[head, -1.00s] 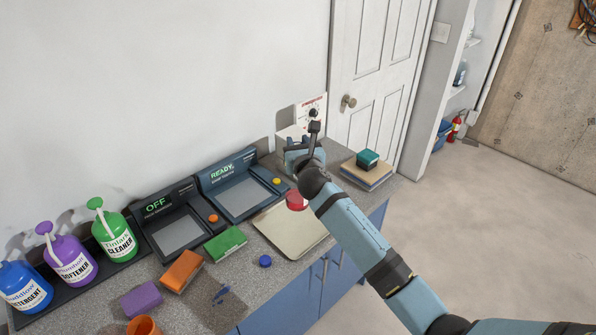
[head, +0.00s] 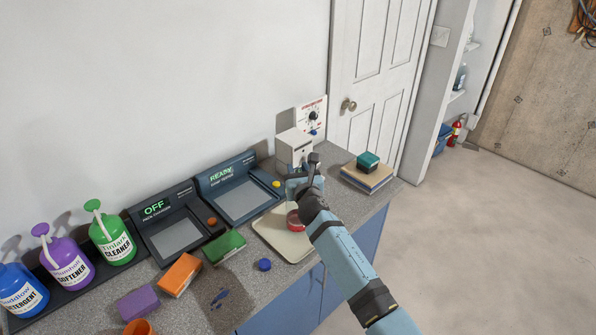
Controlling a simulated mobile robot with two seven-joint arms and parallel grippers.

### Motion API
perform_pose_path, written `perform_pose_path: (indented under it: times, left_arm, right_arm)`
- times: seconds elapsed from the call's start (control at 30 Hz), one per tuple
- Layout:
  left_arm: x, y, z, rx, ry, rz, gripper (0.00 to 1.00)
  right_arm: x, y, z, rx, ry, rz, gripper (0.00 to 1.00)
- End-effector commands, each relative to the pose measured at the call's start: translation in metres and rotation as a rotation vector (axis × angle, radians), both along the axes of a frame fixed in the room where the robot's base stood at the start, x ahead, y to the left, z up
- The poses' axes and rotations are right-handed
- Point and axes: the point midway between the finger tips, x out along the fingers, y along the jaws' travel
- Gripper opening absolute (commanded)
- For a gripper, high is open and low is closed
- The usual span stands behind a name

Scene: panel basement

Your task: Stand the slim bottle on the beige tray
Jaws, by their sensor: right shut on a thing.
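The beige tray (head: 272,240) lies flat on the grey counter, right of the dark panels. My right gripper (head: 298,199) points down over the tray's far right part. It is shut on a red thing (head: 294,222), which I take for the slim bottle; only a short red part shows below the gripper. My gripper and wrist hide the rest. The red part appears over the tray; I cannot tell whether it touches it. My left gripper is not in view.
A white box (head: 291,147) stands behind my gripper. Books with a teal block (head: 368,161) lie to the right. Labelled bottles (head: 113,239) stand far left.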

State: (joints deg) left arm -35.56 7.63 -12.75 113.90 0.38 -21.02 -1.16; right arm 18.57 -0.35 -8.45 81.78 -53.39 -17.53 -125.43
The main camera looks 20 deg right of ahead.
Motion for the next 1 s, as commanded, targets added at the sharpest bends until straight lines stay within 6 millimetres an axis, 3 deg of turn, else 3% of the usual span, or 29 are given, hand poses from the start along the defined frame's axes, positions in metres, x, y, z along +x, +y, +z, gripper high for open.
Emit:
perform_pose_path:
  times: [0.07,0.1,0.2,0.57,1.0]
  left_arm:
    - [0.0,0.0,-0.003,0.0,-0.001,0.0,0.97]
    - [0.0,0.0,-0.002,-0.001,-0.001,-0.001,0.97]
    - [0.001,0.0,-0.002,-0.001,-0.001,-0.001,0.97]
    - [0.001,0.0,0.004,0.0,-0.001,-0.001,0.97]
    - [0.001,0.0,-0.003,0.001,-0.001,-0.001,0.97]
  right_arm:
    - [0.0,0.0,-0.004,-0.002,-0.001,0.0,0.0]
    - [0.0,0.0,-0.003,-0.002,0.0,0.0,0.37]
    - [0.0,0.0,-0.003,-0.001,0.0,0.0,0.58]
    - [0.0,0.0,0.005,0.002,0.0,0.0,0.58]
    - [-0.087,0.009,-0.001,-0.001,0.0,0.001,0.58]
